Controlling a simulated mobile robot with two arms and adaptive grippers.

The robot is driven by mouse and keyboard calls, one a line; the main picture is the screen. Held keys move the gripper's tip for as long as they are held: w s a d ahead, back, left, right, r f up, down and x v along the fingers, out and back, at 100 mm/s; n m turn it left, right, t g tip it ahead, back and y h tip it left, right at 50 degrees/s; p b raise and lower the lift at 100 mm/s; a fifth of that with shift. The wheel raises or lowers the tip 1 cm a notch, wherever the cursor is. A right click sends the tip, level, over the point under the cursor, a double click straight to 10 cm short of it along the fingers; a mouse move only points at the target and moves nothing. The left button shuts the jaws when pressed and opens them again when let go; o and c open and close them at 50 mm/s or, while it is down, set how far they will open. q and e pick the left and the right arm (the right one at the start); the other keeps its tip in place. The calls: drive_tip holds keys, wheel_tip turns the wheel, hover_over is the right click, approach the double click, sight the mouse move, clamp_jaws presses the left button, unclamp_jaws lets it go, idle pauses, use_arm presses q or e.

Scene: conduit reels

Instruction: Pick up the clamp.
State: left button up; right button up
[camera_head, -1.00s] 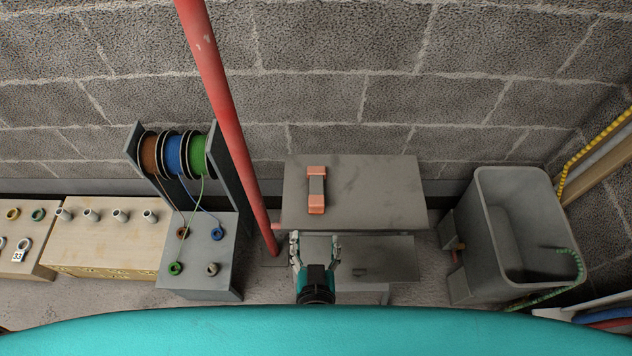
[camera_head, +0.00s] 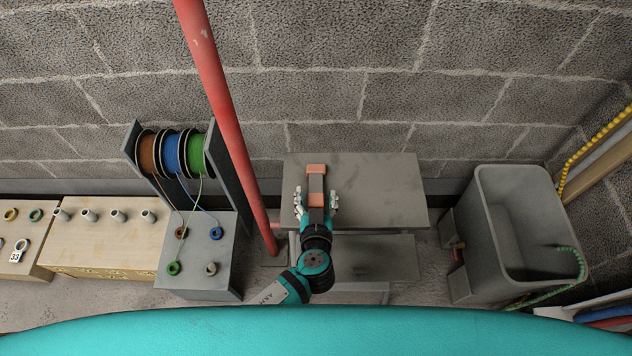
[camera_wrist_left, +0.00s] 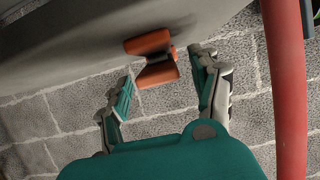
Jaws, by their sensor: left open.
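The clamp (camera_head: 316,169) has orange ends and a grey middle and lies on the grey table (camera_head: 385,190) near its left side. In the left wrist view the clamp (camera_wrist_left: 149,43) shows between and just beyond the open fingers (camera_wrist_left: 160,75). I see no finger closed on it. My right gripper is not in view.
A red pipe (camera_head: 222,100) rises close to the table's left side. A rack with brown, blue and green reels (camera_head: 172,152) stands further left. A grey bin (camera_head: 520,225) stands on the right. The right part of the tabletop is clear.

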use_arm(q)
drive_tip(key=x, duration=0.3)
drive_tip(key=shift+s+f, duration=0.1)
drive_tip(key=c, duration=1.3)
